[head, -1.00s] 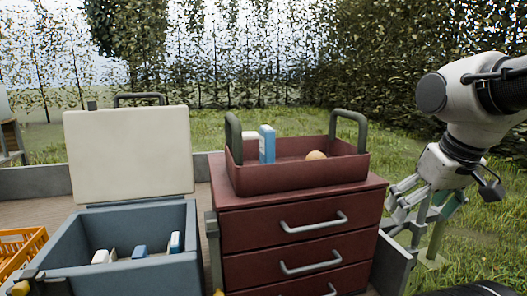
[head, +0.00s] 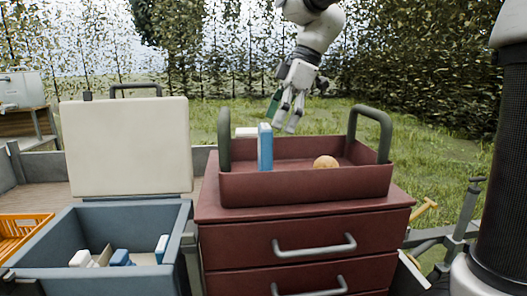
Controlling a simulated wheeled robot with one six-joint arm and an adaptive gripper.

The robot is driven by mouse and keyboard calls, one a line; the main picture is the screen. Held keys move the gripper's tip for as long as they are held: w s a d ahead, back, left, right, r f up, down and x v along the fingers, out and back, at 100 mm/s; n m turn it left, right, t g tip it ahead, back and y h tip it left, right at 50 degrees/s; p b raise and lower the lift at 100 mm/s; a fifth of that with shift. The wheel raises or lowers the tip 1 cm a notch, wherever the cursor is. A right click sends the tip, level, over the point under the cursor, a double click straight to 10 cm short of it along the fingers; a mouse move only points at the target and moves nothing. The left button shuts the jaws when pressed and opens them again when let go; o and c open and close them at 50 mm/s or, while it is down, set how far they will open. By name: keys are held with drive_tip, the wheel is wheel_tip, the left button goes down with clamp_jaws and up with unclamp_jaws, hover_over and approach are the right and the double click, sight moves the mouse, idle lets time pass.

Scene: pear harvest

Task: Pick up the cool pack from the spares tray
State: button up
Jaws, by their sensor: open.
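The red spares tray (head: 300,188), with two dark upright handles, sits on top of a red drawer cabinet. A slim blue-and-white pack (head: 265,148), which looks like the cool pack, stands upright at the tray's left part. A white item (head: 246,132) shows behind it, partly hidden. A round tan object (head: 326,162) lies right of the tray's middle. My gripper (head: 284,119) points down above the tray's back side, slightly right of and higher than the blue pack. It is open and empty, apart from the pack; its exact depth is hard to tell.
A blue-grey cool box (head: 110,270) with its pale lid (head: 125,148) raised stands at left, holding several white and blue packs. An orange crate (head: 22,232) is at far left. The tray's right handle (head: 372,130) stands up as an obstacle.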

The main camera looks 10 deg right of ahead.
sight(259, 161)
drive_tip(key=x, duration=0.7)
drive_tip(key=shift+w+a+f, duration=0.1)
drive_tip(key=shift+a+f, duration=0.05)
drive_tip(key=shift+a, duration=0.3)
drive_tip(key=shift+c, duration=0.4)
drive_tip(key=c, duration=1)
